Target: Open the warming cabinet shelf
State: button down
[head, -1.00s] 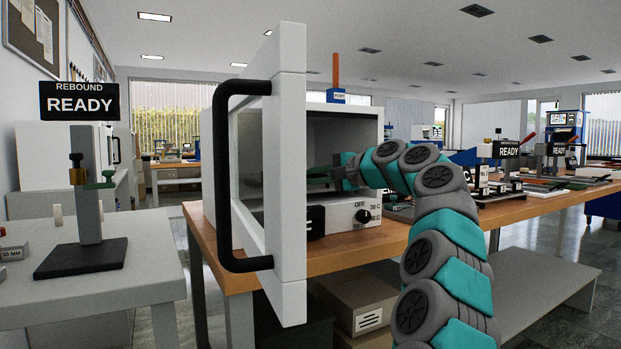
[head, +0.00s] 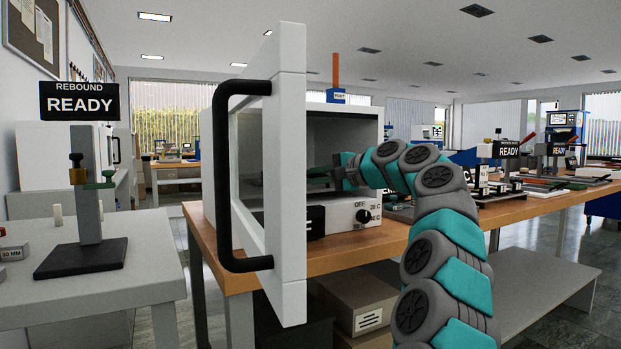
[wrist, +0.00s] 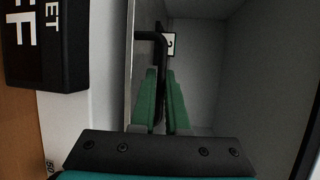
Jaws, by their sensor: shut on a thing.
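The warming cabinet (head: 335,217) stands on a wooden-topped bench, with a knob on its white front panel. Its white-framed door (head: 291,130) is swung open toward me, with a black bar handle (head: 221,190) on its outer side. My gripper (head: 318,180) reaches into the cabinet's opening from the right. In the wrist view its green fingers (wrist: 161,100) are shut on a thin dark bar (wrist: 159,58), which bends to the left at its far end. The bar appears to be the shelf's handle; the shelf plate itself cannot be made out. The grey interior (wrist: 200,60) lies around the fingers.
The open door stands left of my arm. A black sign (wrist: 45,40) sits by the cabinet front. A grey table (head: 100,275) with a rebound stand (head: 90,200) is at left. A cardboard box (head: 355,300) sits below the bench. More presses stand at right.

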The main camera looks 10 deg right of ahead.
jog(key=shift+s+f, duration=0.1)
dwell(0.3)
jog(key=s+d+b, duration=0.1)
jog(key=s+d, duration=0.2)
jog(key=s, duration=0.8)
jog(key=s+d+b, duration=0.1)
jog(key=s+d, duration=0.3)
jog(key=s, duration=0.7)
jog(key=shift+d, duration=0.1)
jog(key=c, duration=1.2)
grip_release()
jog(key=v, duration=0.7)
jog(key=shift+s+d, duration=0.25)
jog(key=shift+d, duration=0.05)
